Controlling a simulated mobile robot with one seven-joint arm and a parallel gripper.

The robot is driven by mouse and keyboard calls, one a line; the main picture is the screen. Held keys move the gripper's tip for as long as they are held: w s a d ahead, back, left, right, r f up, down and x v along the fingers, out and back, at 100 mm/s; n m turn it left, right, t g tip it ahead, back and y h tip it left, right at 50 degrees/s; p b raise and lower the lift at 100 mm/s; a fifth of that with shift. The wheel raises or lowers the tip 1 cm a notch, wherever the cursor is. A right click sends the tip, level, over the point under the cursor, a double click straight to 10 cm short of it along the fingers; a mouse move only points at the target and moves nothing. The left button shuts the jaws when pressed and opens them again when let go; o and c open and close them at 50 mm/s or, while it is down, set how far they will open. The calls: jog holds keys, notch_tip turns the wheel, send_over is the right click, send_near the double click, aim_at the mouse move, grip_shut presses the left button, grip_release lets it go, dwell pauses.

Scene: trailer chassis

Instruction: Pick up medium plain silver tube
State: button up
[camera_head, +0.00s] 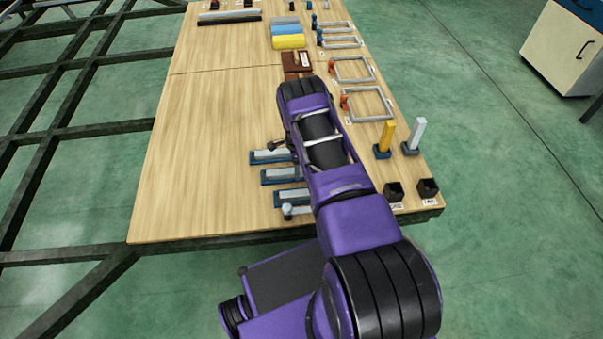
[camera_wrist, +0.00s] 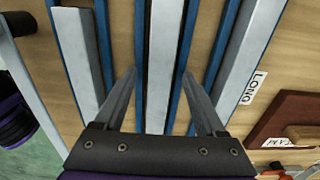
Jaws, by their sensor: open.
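Several silver tubes lie side by side in blue holders on the wooden table. In the wrist view, the middle silver tube (camera_wrist: 162,50), whose label is out of sight, lies between the fingers of my gripper (camera_wrist: 160,72). It appears as the middle bar left of my arm in the head view (camera_head: 279,176). The fingers are open, one on each side of it; I cannot tell how far above it they are. A second silver tube (camera_wrist: 80,50) is to the left; the right one (camera_wrist: 250,45) is beside a LONG label.
A brown block (camera_wrist: 293,117) lies beyond the LONG tube. Silver frames (camera_head: 370,103), yellow (camera_head: 386,136) and silver (camera_head: 415,134) upright bars and small black boxes (camera_head: 394,191) stand right of my arm. The table's left half (camera_head: 215,130) is clear.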

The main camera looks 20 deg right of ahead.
jog(key=shift+f, duration=0.1)
grip_shut()
dwell(0.3)
